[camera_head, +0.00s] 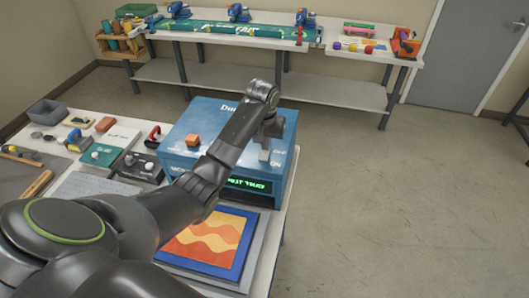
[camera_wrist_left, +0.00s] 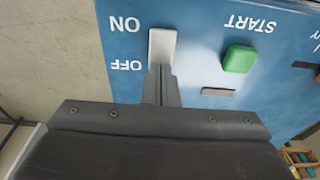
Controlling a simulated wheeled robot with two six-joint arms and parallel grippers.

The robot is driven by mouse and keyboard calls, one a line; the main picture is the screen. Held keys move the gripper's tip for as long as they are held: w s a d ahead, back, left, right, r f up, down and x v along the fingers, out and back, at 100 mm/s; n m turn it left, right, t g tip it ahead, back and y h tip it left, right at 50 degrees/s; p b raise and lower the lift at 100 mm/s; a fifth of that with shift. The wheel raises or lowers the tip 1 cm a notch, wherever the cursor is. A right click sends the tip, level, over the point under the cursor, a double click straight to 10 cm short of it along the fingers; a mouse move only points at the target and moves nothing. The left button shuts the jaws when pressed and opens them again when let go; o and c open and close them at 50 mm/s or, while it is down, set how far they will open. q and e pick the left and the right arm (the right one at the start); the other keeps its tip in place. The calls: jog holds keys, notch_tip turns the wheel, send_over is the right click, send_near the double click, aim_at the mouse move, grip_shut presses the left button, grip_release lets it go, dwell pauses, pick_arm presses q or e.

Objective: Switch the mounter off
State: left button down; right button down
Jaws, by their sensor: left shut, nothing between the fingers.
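The mounter (camera_head: 222,116) is a blue box on the near table, with a lit green display (camera_head: 247,184) on its front. Its switch is a pale grey rocker (camera_wrist_left: 162,44) beside the white labels ON and OFF, which appear upside down in the left wrist view. My left gripper (camera_wrist_left: 160,72) is shut and empty, its fingertips at the OFF end of the rocker; I cannot tell whether they touch. In the head view the left gripper (camera_head: 268,138) is over the mounter's top right. My right gripper is not in view.
A green START button (camera_wrist_left: 239,59) is beside the switch. An orange block (camera_head: 193,140) is on the mounter's left top. An orange and yellow wavy picture (camera_head: 210,240) lies in front. Tools and small boxes fill the table's left. Open floor (camera_head: 390,200) is to the right.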

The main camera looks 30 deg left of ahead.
pick_arm(q)
jog(key=shift+f, duration=0.3)
jog(key=shift+r+p, duration=0.55)
jog(key=shift+r, duration=3)
